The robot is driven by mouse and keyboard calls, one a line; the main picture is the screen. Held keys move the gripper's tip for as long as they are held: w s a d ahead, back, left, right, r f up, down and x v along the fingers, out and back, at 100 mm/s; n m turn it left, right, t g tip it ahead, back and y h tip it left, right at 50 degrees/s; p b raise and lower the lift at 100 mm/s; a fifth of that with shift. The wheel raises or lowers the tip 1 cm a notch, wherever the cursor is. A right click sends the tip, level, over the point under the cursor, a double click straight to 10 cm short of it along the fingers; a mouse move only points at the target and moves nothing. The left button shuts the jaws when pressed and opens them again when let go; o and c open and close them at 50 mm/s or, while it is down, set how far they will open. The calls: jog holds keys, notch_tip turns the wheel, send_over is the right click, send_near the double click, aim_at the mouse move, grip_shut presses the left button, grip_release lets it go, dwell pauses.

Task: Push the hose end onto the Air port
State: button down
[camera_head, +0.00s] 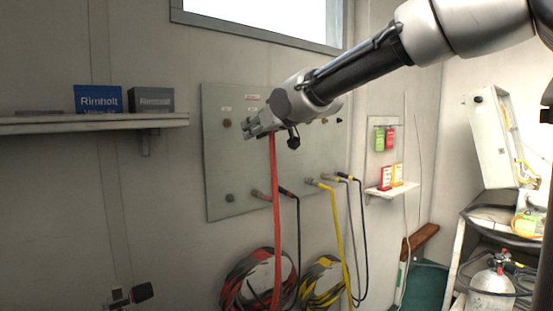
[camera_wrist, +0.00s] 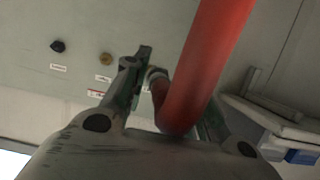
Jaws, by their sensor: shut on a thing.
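My gripper (camera_head: 257,128) is shut on the red hose (camera_head: 275,215) in front of the upper part of the grey panel (camera_head: 225,160). The hose hangs straight down from it. In the wrist view the red hose (camera_wrist: 208,60) bends between my fingers, and its metal end fitting (camera_wrist: 155,74) points toward the panel. A gap to the panel cannot be judged. A brass port (camera_wrist: 105,58) shows beside the left finger, with small labels too blurred to read, so I cannot tell which port is Air. A brown port (camera_head: 227,123) shows left of my gripper.
A yellow hose (camera_head: 337,225) and dark hoses hang from the panel's lower row, with hose coils below. A shelf (camera_head: 100,124) with a blue box (camera_head: 98,99) is at left. A small shelf with cards (camera_head: 391,190) is at right. My arm hides part of the panel's upper right.

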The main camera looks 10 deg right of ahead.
jog(key=shift+s+d+r, duration=0.1)
jog(key=shift+r, duration=0.4)
jog(key=w+a, duration=0.4)
jog(key=w, duration=0.2)
jog(key=shift+w+a, duration=0.25)
jog(key=shift+w, duration=0.1)
jog(key=shift+w+a, duration=0.35)
jog(key=shift+w, duration=0.2)
jog(key=shift+w+a, duration=0.3)
jog(key=shift+w, duration=0.25)
dwell(0.9)
jog(key=c, duration=1.1)
grip_release()
